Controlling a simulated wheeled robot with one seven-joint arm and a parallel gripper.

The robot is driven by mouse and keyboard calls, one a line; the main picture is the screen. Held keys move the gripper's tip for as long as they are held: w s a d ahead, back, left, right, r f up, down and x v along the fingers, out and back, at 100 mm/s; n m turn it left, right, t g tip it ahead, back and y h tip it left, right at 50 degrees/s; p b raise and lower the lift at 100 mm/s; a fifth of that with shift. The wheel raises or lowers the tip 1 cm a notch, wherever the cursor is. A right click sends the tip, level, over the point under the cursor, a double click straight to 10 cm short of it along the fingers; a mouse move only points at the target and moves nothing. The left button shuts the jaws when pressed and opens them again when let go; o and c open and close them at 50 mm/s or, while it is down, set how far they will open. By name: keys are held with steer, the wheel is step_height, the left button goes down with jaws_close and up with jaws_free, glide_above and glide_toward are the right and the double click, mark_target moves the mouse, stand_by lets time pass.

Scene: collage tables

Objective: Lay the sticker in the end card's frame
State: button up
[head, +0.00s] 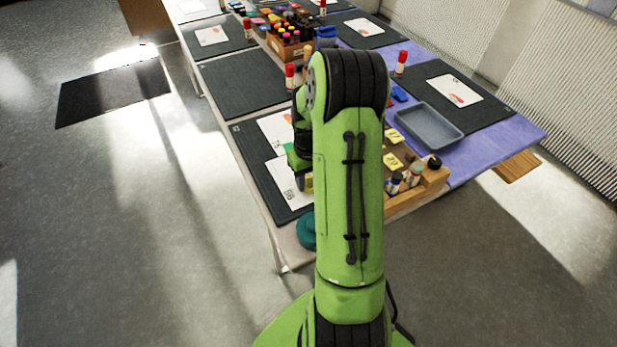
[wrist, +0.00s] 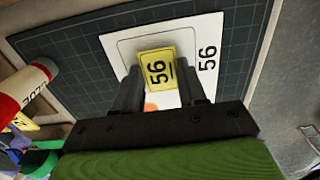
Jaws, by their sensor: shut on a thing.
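I cannot tell whether the sticker touches the card. In the head view this card (head: 284,188) lies on the near dark mat, and my arm hides most of my gripper.
A second card (head: 275,128) lies farther up the same dark mat (head: 250,165). A red-and-white glue stick (wrist: 28,88) is at left in the wrist view. A grey tray (head: 430,126) and a wooden box (head: 430,182) with bottles stand right of my arm.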

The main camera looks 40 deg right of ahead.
steer(key=o, duration=0.8)
step_height(320, 180, up, 16)
steer(key=p, duration=0.5)
steer(key=shift+f, duration=0.1)
